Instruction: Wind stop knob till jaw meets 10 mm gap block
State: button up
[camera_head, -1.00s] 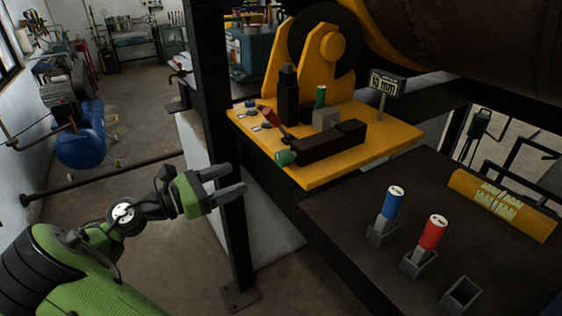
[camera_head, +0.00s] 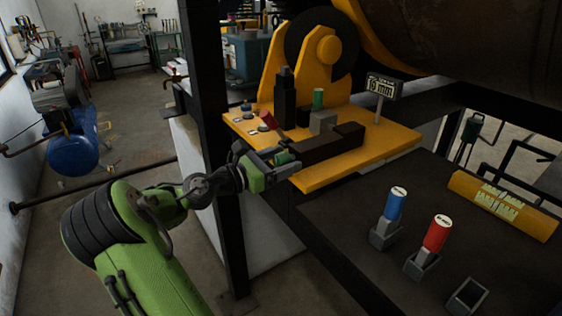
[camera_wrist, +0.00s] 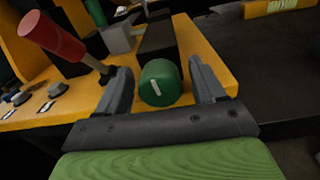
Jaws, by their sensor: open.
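The stop knob is a green cylinder (camera_wrist: 160,83) with a white line on its face, at the front end of a black slide (camera_head: 325,148). My gripper (camera_head: 289,158) is open, with one finger on each side of the knob. In the wrist view, gaps show between the knob and both fingers (camera_wrist: 162,68). A grey block (camera_head: 322,122), possibly the jaw, sits beside the slide. A green-topped piece (camera_head: 318,98), possibly the gap block, stands behind it. Contact between these is hidden. A sign (camera_head: 383,86) reads 10 mm.
A red-handled lever (camera_wrist: 52,38) and several small buttons (camera_wrist: 50,91) are left of the knob on the yellow plate (camera_head: 385,143). Blue (camera_head: 395,204) and red (camera_head: 436,233) handled pieces stand in holders on the dark table; a third holder (camera_head: 467,297) is empty. A black post (camera_head: 215,120) stands left.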

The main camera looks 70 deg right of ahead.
jog(key=shift+c, duration=0.5)
jog(key=c, duration=0.9)
jog(key=shift+m+p, duration=0.4)
jog(key=shift+m, duration=1.2)
jog(key=shift+c, duration=0.2)
jog(key=o, duration=1)
jog(key=shift+o, duration=0.2)
jog(key=shift+a, duration=0.1)
jog(key=p+v, duration=0.1)
jog(key=v, duration=1.4)
jog(key=shift+w+a, duration=0.2)
jog(key=shift+a, duration=0.05)
